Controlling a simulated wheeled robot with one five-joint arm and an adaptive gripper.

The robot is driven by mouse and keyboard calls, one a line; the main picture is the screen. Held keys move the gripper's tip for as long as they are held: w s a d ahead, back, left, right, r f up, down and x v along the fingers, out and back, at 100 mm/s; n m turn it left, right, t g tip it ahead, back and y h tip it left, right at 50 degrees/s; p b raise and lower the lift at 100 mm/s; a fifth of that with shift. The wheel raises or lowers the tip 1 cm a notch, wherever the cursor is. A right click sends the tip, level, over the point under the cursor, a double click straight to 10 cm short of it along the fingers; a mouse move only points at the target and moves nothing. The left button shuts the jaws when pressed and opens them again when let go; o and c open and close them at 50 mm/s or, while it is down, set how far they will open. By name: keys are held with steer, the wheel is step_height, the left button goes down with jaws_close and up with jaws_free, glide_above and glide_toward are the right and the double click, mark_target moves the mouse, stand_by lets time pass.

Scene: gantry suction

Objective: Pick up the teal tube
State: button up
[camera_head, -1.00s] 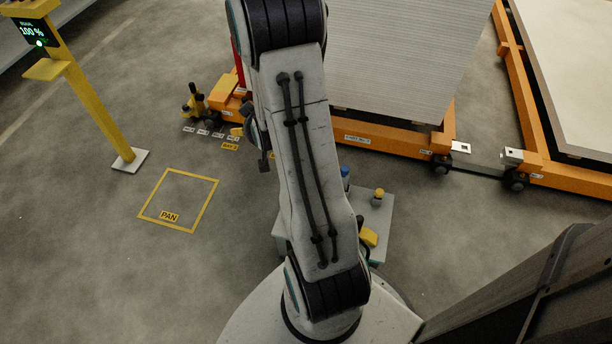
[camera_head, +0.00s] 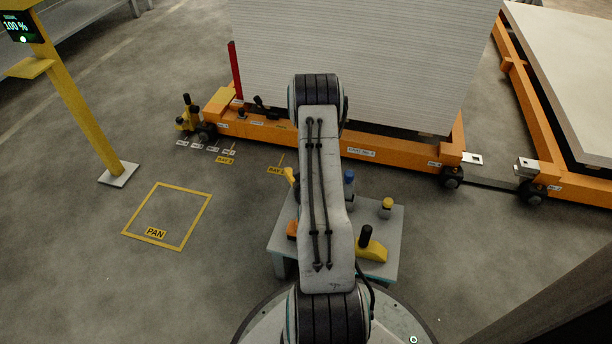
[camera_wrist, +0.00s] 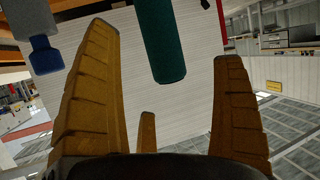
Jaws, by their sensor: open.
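The teal tube (camera_wrist: 162,42) shows in the wrist view at top centre, its rounded end pointing down the picture. Its other end is cut off by the top edge. My gripper (camera_wrist: 163,60) has its yellow fingers spread, one to each side of the tube. I see gaps between the tube and both fingers, so nothing is gripped. How deep the tube lies between the fingers is hard to tell. In the head view my arm hides the gripper, and I cannot make out the tube.
A blue-grey part (camera_wrist: 44,50) hangs close to the left finger in the wrist view. In the head view a small grey table (camera_head: 392,235) holds a yellow block (camera_head: 372,251) and a yellow-capped piece (camera_head: 387,207). An orange cart (camera_head: 390,152) with stacked white sheets stands behind. Floor at left is mostly clear.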

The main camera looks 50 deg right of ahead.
steer(key=shift+b+x, duration=2.3)
steer(key=shift+x, duration=0.85)
steer(key=shift+s+d+f, duration=0.1)
steer(key=shift+s, duration=0.05)
steer(key=shift+c, duration=0.3)
